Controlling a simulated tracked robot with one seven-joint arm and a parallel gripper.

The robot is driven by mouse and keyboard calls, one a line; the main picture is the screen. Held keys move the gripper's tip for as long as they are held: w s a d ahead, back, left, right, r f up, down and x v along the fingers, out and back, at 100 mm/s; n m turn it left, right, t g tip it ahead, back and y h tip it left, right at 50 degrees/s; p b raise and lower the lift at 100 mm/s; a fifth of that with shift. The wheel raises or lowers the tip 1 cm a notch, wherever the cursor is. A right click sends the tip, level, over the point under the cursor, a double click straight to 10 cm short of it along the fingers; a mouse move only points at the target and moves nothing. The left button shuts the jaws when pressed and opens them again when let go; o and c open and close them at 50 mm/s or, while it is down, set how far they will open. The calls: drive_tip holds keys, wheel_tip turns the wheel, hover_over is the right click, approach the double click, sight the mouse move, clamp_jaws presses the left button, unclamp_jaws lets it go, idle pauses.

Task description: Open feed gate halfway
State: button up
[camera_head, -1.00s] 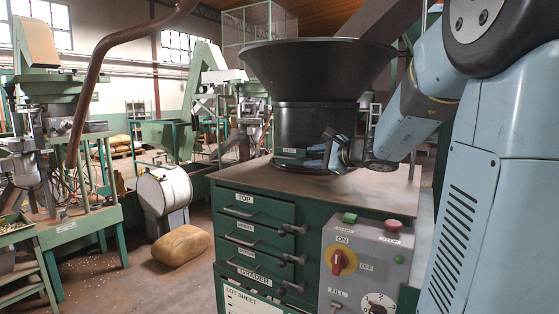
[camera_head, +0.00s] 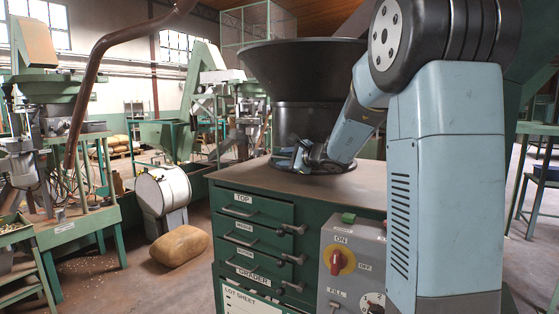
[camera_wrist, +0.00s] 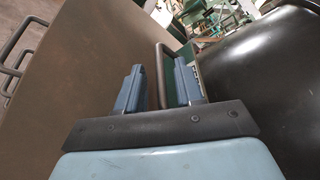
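The black hopper (camera_head: 300,88) stands on the green grader cabinet. My gripper (camera_head: 290,157) is low at the front of the hopper's base, just above the cabinet top, and hides most of the feed gate in the head view. In the wrist view my gripper (camera_wrist: 160,88) has its two blue fingers apart. A dark bar handle (camera_wrist: 161,75) stands between them, with a green plate (camera_wrist: 179,92) beside it, seemingly the feed gate. A gap shows between the left finger and the bar. I cannot tell whether the right finger touches the handle or how far the gate is open.
The cabinet top (camera_head: 240,173) is bare left of my gripper. Below are drawers (camera_head: 252,211) with handles and a grey control box (camera_head: 352,262) with a red knob. The hopper wall (camera_wrist: 262,85) is close on the right in the wrist view. A sack (camera_head: 181,246) lies on the floor.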

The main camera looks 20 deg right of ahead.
drive_tip(key=shift+w+a+f, duration=0.1)
drive_tip(key=shift+w+a, duration=0.15)
drive_tip(key=shift+w, duration=0.25)
drive_tip(key=shift+c, duration=0.5)
clamp_jaws()
